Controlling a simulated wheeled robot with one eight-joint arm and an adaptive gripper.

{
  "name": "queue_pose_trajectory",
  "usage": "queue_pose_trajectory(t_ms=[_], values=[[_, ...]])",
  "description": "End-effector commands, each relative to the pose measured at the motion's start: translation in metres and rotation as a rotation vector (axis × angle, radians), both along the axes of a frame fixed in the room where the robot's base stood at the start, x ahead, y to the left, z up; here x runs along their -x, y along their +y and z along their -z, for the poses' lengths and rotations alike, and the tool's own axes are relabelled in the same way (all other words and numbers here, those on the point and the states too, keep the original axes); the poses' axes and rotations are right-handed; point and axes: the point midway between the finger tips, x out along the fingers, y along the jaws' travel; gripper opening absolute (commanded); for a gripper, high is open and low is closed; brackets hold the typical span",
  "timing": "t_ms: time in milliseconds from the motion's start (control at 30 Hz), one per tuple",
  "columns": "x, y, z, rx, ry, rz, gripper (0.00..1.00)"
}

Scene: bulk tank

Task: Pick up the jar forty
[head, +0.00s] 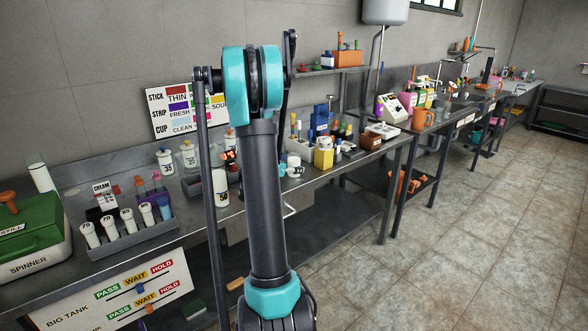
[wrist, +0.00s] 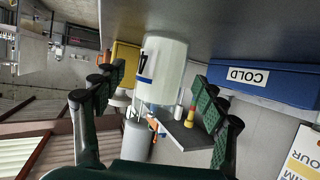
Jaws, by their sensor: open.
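A white jar (wrist: 165,62) with a blue stripe and a dark digit that looks like a 4 shows in the wrist view, which is turned upside down. The rest of its number is turned out of sight. The jar appears to stand on the grey bench top (wrist: 220,28). My gripper (wrist: 160,80) is open, with one green-padded finger to each side of the jar in the picture. I see no finger touching it. In the head view my arm hides the gripper, and I cannot tell which jar there is forty.
A blue box marked COLD (wrist: 262,82) is right of the jar in the wrist view, with a yellow object (wrist: 126,58) to the left. In the head view, a jar marked 35 (head: 166,162), a grey rack of vials (head: 125,238) and a green spinner (head: 30,240) crowd the bench.

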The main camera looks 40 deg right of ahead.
Motion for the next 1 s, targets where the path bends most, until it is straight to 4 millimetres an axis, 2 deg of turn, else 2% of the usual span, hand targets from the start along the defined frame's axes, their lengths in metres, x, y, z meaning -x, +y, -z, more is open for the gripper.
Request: queue_pose_trajectory(t_ms=[200, 467, 900, 1000], values=[[-0.012, -0.026, 0.011, 0.0, -0.001, 0.003, 0.72], [-0.013, -0.028, 0.012, 0.0, 0.0, 0.001, 0.71], [-0.013, -0.028, 0.012, 0.0, 0.0, 0.001, 0.16], [-0.013, -0.028, 0.012, 0.0, 0.0, 0.001, 0.06]])
